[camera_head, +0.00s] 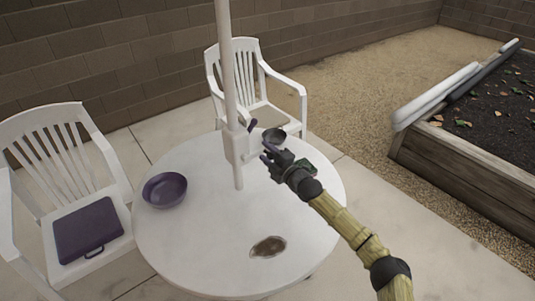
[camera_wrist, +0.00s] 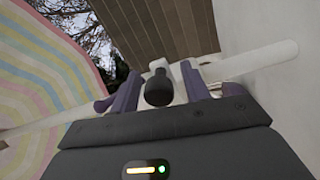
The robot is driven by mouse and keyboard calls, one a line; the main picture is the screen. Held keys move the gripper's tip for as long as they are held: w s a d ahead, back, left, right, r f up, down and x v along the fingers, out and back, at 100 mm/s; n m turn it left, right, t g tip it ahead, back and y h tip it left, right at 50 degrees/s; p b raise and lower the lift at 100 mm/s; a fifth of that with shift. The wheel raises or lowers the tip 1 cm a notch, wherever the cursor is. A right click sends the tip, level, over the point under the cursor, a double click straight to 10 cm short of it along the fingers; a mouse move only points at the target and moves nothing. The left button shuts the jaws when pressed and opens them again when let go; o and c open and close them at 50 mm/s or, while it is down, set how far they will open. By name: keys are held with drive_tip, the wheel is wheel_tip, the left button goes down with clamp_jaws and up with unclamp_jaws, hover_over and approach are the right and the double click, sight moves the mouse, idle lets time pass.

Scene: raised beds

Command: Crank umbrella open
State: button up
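The white umbrella pole (camera_head: 229,70) rises through the middle of the round white table (camera_head: 190,235). A white crank housing (camera_head: 236,146) sits on the pole above the tabletop, with a dark purple handle piece (camera_head: 252,125) at its upper right. My gripper (camera_head: 264,152) is just right of the housing. In the wrist view its two purple fingers (camera_wrist: 160,92) stand apart, with a dark knob (camera_wrist: 158,88) between them and gaps visible on both sides. Pastel striped canopy (camera_wrist: 40,75) shows at the left; its full spread is out of view.
A wooden raised bed (camera_head: 460,180) is at right.

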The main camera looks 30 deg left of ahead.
sight(268, 152)
drive_tip(key=shift+w+d, duration=0.1)
wheel_tip(268, 152, up, 10)
idle(0.5)
